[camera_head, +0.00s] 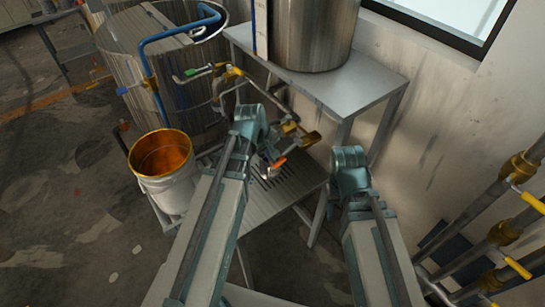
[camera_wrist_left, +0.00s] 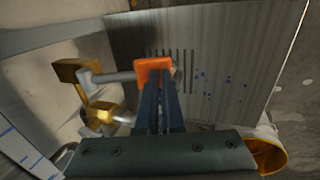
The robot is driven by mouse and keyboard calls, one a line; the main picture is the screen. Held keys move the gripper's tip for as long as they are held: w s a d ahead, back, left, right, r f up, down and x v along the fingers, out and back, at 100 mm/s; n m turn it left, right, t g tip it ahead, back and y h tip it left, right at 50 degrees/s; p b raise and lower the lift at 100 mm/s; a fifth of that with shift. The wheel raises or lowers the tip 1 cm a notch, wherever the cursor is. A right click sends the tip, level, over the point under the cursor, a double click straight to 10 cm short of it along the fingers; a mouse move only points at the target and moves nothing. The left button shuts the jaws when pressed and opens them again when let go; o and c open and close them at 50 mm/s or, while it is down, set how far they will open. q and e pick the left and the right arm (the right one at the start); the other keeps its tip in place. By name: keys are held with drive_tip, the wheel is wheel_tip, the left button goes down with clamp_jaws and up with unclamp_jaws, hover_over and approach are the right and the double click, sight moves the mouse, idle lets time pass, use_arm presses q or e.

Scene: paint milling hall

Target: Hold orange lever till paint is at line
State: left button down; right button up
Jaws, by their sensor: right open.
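The orange lever (camera_head: 277,163) is on the brass valve fittings below the steel bench in the head view. In the left wrist view the orange lever (camera_wrist_left: 155,66) lies at the tips of my left gripper (camera_wrist_left: 161,88), whose fingers are close together on it. A pale bucket (camera_head: 165,187) with a yellow rim and orange-yellow inside stands left of my left arm. Part of its yellow rim (camera_wrist_left: 268,152) shows in the wrist view. I cannot make out a paint level or line in it. My right gripper (camera_head: 351,182) is apart from the lever, its fingers mostly hidden by the wrist.
A slotted metal stand (camera_head: 262,205) lies under the valve. A steel bench (camera_head: 345,88) carries a steel tank (camera_head: 312,35). A large drum (camera_head: 150,65) with a blue pipe stands at the back left. Brass-valved pipes (camera_head: 500,232) line the right wall.

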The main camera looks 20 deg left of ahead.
use_arm(q)
drive_tip(key=shift+r+p, duration=0.55)
drive_tip(key=shift+p, duration=0.15)
drive_tip(key=s+p+v, duration=0.1)
drive_tip(key=p+v, duration=1)
drive_tip(key=v, duration=0.2)
drive_tip(key=shift+a+f+p, duration=0.25)
drive_tip(key=shift+a+p, duration=0.05)
drive_tip(key=shift+p, duration=0.1)
drive_tip(key=shift+f, duration=0.1)
drive_tip(key=s+d+f+m+g+y+b, duration=0.3)
drive_tip(key=s+d+f+m+b, duration=0.6)
drive_tip(key=d+f+m+b, duration=0.5)
drive_tip(key=shift+s+f+y, duration=0.25)
drive_tip(key=shift+f+y, duration=0.1)
drive_tip(key=shift+y, duration=0.05)
drive_tip(key=shift+w+d+r, duration=0.1)
